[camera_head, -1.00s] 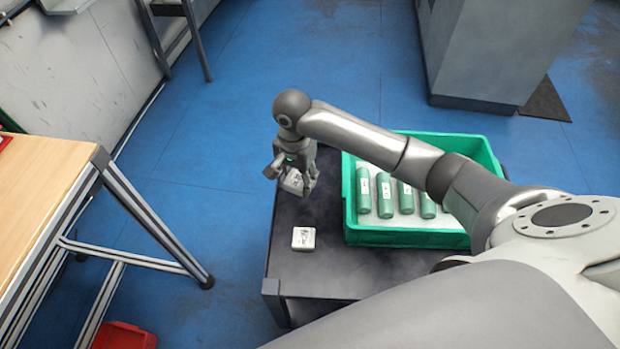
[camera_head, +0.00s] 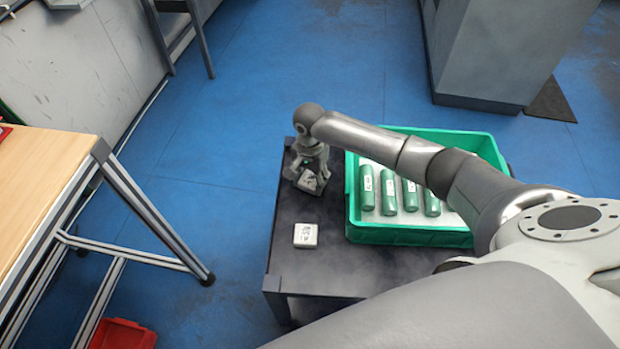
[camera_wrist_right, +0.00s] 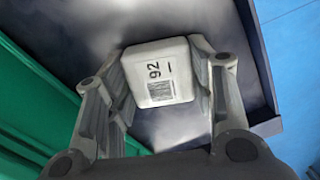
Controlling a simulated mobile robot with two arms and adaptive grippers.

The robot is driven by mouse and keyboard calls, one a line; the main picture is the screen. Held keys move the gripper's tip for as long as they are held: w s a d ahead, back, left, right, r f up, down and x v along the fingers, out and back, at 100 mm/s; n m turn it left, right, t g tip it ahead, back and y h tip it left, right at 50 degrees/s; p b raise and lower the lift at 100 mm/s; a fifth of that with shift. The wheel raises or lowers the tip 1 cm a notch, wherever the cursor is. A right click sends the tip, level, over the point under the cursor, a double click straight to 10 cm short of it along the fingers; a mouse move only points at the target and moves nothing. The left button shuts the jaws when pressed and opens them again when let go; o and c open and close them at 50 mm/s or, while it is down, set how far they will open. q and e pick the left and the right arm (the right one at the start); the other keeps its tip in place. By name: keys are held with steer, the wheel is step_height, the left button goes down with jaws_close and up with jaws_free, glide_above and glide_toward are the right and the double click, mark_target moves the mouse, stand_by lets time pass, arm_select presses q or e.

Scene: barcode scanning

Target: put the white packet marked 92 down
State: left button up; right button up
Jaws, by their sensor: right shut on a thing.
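The white packet marked 92 (camera_wrist_right: 160,72) is between the fingers of my right gripper (camera_wrist_right: 168,85) in the right wrist view, its number and barcode facing the camera. In the head view the right gripper (camera_head: 312,178) is shut on this packet (camera_head: 310,182) over the dark table (camera_head: 310,272), left of the green crate. Whether the packet touches the tabletop I cannot tell. My left gripper is not in view.
A second white packet (camera_head: 305,236) lies on the table nearer the front. The green crate (camera_head: 408,236) holds several green cylinders (camera_head: 389,193) with white labels. A wooden-topped table (camera_head: 45,190) stands at left, and a red bin (camera_head: 123,335) sits on the floor.

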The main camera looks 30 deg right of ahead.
mark_target(310, 180)
steer(key=o, duration=1.1)
steer(key=shift+f, duration=0.15)
step_height(310, 180, up, 12)
steer(key=p, duration=0.1)
steer(key=shift+r, duration=0.2)
steer(key=shift+f, duration=0.1)
